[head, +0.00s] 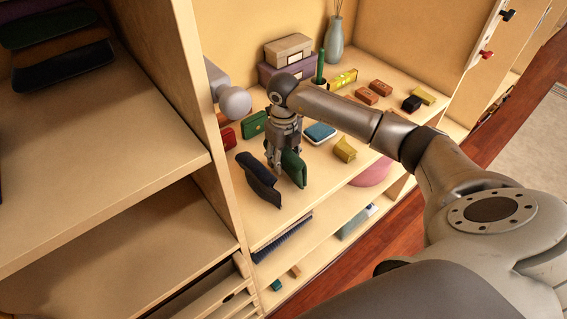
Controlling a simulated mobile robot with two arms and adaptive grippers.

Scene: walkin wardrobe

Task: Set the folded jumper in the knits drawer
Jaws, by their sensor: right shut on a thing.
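My right gripper (282,160) reaches over the middle shelf (325,180), pointing down. It looks shut on a dark green folded item (294,168), which could be the folded jumper; the fingers partly hide it. A dark navy folded item (259,181) is just left of the fingers; I cannot tell whether it touches them. Drawer fronts (212,292) show at the bottom, below the left shelves; one seems partly pulled out. I cannot tell which is the knits drawer. My left gripper is not in view.
Folded garments (62,65) lie on the upper left shelf. An upright panel (208,110) separates it from the middle shelf. Near my gripper are a green purse (254,124), a blue-topped box (320,132) and a yellow item (345,149). The left shelf's front (130,180) is bare.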

